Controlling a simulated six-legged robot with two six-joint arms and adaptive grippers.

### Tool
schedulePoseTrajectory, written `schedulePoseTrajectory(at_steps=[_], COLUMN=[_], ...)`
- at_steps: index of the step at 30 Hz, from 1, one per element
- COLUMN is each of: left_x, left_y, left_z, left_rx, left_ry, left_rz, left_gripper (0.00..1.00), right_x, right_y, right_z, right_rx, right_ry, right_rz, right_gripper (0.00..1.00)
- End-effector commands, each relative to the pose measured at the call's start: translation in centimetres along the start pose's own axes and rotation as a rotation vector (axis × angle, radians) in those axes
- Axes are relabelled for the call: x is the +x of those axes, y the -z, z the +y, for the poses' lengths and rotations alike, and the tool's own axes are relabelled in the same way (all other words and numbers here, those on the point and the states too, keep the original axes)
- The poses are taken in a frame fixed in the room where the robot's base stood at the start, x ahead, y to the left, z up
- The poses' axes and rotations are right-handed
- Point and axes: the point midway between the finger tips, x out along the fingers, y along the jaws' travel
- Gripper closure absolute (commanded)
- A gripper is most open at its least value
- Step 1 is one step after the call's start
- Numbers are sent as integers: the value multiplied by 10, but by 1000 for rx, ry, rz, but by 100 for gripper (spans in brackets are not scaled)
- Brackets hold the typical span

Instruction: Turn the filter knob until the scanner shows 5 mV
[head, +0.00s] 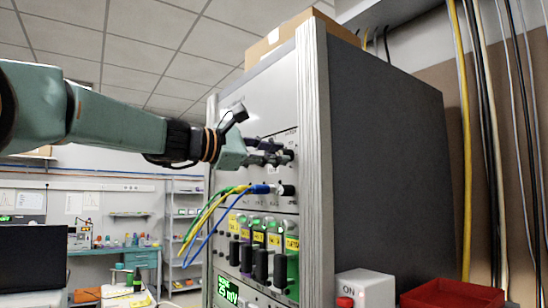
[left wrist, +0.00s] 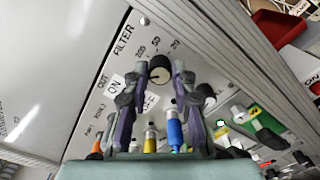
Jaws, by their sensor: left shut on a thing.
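The filter knob (left wrist: 160,72) is a round black knob on the light upper panel, below the FILTER label (left wrist: 123,40). Several numbers stand around it. My left gripper (left wrist: 160,68) has a finger on each side of the knob and is shut on it. In the head view, my left gripper (head: 282,157) reaches the panel from the left, and its fingers hide much of the knob. The scanner display (head: 227,289), low on the rack, glows green and appears to read 25 mV. My right gripper is not in view.
Yellow, green and blue cables (head: 212,212) plug into the panel just below my left gripper. Several black modules (head: 261,264) with yellow labels sit lower on the rack. A white ON box (head: 366,287) and a red tray (head: 453,293) stand right of the rack.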

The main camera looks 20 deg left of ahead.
Motion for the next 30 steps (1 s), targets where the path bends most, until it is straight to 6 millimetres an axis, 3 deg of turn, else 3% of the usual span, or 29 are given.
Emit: schedulePoseTrajectory(at_steps=[12, 13, 18, 21, 30], left_x=[2, 2, 1, 1, 1], left_y=[4, 4, 3, 2, 0], left_z=[-5, -5, -4, -3, 0], left_rx=[4, 4, 4, 5, 7], left_ry=[11, 11, 8, 6, 2], left_rz=[5, 5, 4, 3, 1], left_gripper=[100, 73, 58, 52, 52], right_x=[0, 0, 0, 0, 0], right_y=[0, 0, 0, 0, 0], right_z=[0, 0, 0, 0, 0], right_rx=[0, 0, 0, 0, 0], right_ry=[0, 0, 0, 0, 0], right_rz=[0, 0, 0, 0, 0], right_gripper=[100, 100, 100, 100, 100])
